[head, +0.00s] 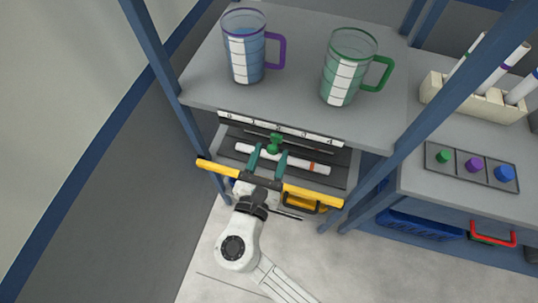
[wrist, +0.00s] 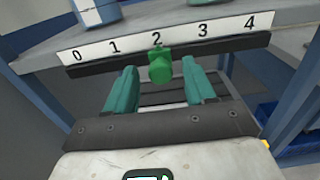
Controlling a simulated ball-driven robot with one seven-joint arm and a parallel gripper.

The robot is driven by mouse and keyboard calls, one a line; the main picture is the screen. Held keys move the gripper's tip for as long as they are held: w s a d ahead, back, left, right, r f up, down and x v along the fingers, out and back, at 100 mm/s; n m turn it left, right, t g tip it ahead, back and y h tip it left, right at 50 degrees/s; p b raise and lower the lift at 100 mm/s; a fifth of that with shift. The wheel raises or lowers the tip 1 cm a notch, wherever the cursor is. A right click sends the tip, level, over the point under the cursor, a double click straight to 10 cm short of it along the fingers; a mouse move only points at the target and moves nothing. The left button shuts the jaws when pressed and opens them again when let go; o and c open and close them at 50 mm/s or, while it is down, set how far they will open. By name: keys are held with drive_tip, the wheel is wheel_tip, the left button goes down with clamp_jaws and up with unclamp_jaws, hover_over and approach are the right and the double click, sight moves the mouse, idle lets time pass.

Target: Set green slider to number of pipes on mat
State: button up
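The green slider (head: 274,143) is a small knob on a dark rail under a white number strip (head: 280,129). In the wrist view the green slider (wrist: 160,66) sits below the 2 on the strip (wrist: 157,38), marked 0 to 4. My gripper (head: 270,150) has teal fingers, spread apart, pointing at the rail. In the wrist view my gripper (wrist: 160,84) is open, with the knob between and just beyond the fingertips, a gap on each side. One white pipe (head: 309,166) with an orange band lies on the dark surface below, partly hidden by the fingers; I cannot tell whether this is the mat.
A blue jug (head: 243,50) with a purple handle and a green jug (head: 349,68) stand on the shelf above. At right are a rack (head: 470,98) of pipes and a panel (head: 470,165) with green, purple and blue knobs. Blue frame posts (head: 150,50) flank the shelf.

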drive_tip(key=shift+s, duration=0.1)
drive_tip(key=b+v, duration=0.1)
drive_tip(key=v, duration=0.9)
drive_tip(key=shift+s, duration=0.3)
drive_tip(key=shift+a, duration=0.1)
drive_tip(key=d+f+m+g+h, duration=0.1)
drive_tip(key=d+f+m+g, duration=0.15)
drive_tip(key=d+m, duration=0.35)
drive_tip(key=w+d+f+m+g+h, duration=0.1)
drive_tip(key=d+f+m+g, duration=0.2)
drive_tip(key=d, duration=0.5)
drive_tip(key=d+f+m+g+h, duration=0.1)
drive_tip(key=d+m+g, duration=0.35)
drive_tip(key=d, duration=0.25)
drive_tip(key=s+d+f+m+g+y, duration=0.4)
drive_tip(key=s+d+m+g+y, duration=0.2)
drive_tip(key=s+m, duration=0.7)
drive_tip(key=shift+d+f+m+y, duration=0.15)
drive_tip(key=shift+d+m+y, duration=1.2)
drive_tip(key=shift+m, duration=1.6)
drive_tip(key=shift+a, duration=0.2)
